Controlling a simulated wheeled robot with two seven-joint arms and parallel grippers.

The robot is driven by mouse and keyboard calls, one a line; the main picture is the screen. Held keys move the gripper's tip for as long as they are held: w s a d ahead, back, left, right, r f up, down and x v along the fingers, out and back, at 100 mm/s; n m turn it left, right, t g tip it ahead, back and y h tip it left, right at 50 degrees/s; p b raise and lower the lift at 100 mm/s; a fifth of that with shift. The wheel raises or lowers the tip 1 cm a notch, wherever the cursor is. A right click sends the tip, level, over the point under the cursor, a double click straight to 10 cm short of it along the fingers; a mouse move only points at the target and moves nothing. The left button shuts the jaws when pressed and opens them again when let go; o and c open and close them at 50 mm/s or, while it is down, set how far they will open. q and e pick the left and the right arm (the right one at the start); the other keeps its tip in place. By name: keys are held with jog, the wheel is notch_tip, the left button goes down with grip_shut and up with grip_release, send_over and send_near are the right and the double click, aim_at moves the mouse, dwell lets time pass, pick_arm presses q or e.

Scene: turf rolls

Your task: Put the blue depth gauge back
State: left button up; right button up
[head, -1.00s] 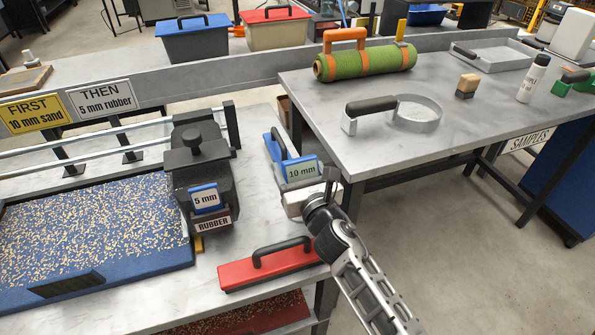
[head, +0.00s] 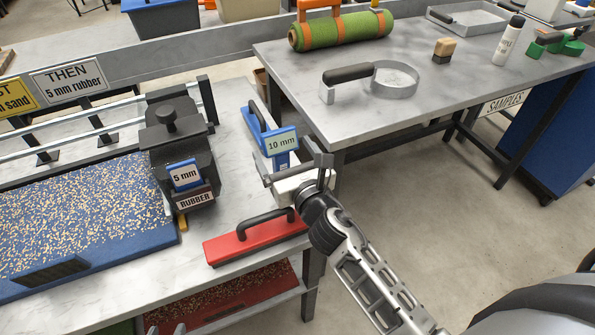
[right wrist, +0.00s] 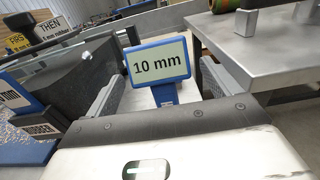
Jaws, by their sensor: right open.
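The blue depth gauge with a pale "10 mm" display (head: 282,143) lies on the left grey worktop, near its right edge. Its blue body reaches back from the display. My right gripper (head: 295,168) is open just in front of the display. In the right wrist view the gauge's display (right wrist: 159,64) appears between the two spread grey fingers, with clear gaps on both sides. I cannot tell whether its blue stem is between the fingertips or beyond them.
A black spreader box (head: 180,150) with a "5 mm" tag stands left, over a speckled blue tray (head: 90,215). A red float (head: 255,240) lies in front of the gripper. The right table holds a ring tool (head: 395,80) and a green turf roll (head: 345,30).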

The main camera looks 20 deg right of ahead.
jog(key=s+b, duration=0.1)
jog(key=s, duration=0.6)
jog(key=shift+s+d, duration=0.1)
jog(key=shift+s, duration=0.1)
jog(key=shift+d+m+h, duration=0.3)
jog(key=shift+d+m, duration=0.05)
jog(key=shift+m, duration=0.35)
jog(key=s+d+f+m+g+h, duration=0.45)
jog(key=d+m+g, duration=0.2)
jog(key=m, duration=1.05)
jog(key=s+a+f+m+g+y, duration=0.2)
jog(key=s+m+g, duration=0.2)
jog(key=s+m, duration=0.35)
jog(key=s+a+f+m+g+y, duration=0.2)
jog(key=s+m+g+y, duration=0.15)
jog(key=s+m, duration=0.45)
jog(key=w+a+f+t+y, duration=0.2)
jog(key=w+a+f+t, duration=0.3)
jog(key=w+f+t, duration=0.1)
jog(key=shift+w+a+t, duration=0.3)
jog(key=shift+w+a, duration=0.05)
jog(key=shift+w, duration=0.2)
